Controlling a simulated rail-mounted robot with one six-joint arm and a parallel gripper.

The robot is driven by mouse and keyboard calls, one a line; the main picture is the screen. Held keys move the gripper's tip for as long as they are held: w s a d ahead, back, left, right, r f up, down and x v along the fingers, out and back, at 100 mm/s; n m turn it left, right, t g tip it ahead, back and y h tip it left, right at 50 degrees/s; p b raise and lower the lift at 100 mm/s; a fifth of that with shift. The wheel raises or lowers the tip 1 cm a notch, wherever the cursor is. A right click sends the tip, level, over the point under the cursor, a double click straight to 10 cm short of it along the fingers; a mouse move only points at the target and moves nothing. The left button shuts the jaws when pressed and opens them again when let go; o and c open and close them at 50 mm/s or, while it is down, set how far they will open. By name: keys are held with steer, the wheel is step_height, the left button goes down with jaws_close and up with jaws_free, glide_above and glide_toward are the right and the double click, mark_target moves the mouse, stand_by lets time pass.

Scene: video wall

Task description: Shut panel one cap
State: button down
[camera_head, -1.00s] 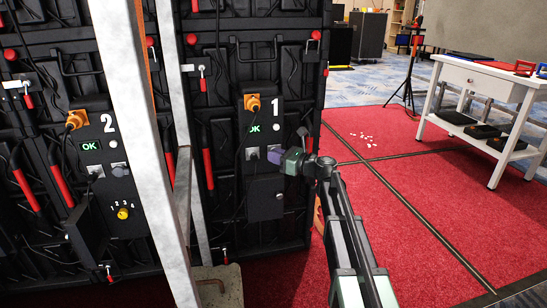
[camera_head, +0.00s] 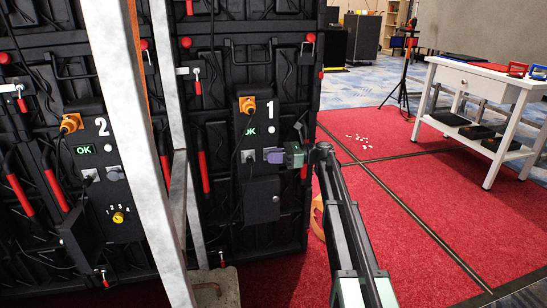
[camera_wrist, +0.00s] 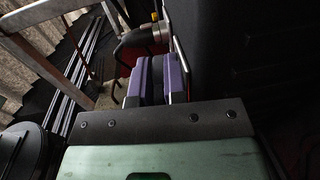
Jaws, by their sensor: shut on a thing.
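Panel one (camera_head: 277,110) is the black box marked 1, with a green OK display, on the back of the wall. My gripper (camera_head: 270,155) is at its right side, level with the grey plug (camera_head: 249,156), at the place where panel two has a small grey capped socket (camera_head: 116,173). Its purple fingers are close together and shut on the panel one cap, which they hide almost wholly. In the wrist view the fingers (camera_wrist: 160,80) point at the panel, beside a metal plug with a dark cable (camera_wrist: 137,42). The cap's angle cannot be told.
Panel two (camera_head: 96,150) has a dark flap (camera_head: 82,238) standing open beside a yellow dial. A pale upright post (camera_head: 140,120) stands before the wall, left of panel one. Red-handled latches line the wall. A white table (camera_head: 480,85) stands right; red carpet between is mostly clear.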

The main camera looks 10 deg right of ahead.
stand_by(0.3)
steer(key=c, duration=1.2)
jaws_free()
steer(key=shift+w, duration=0.1)
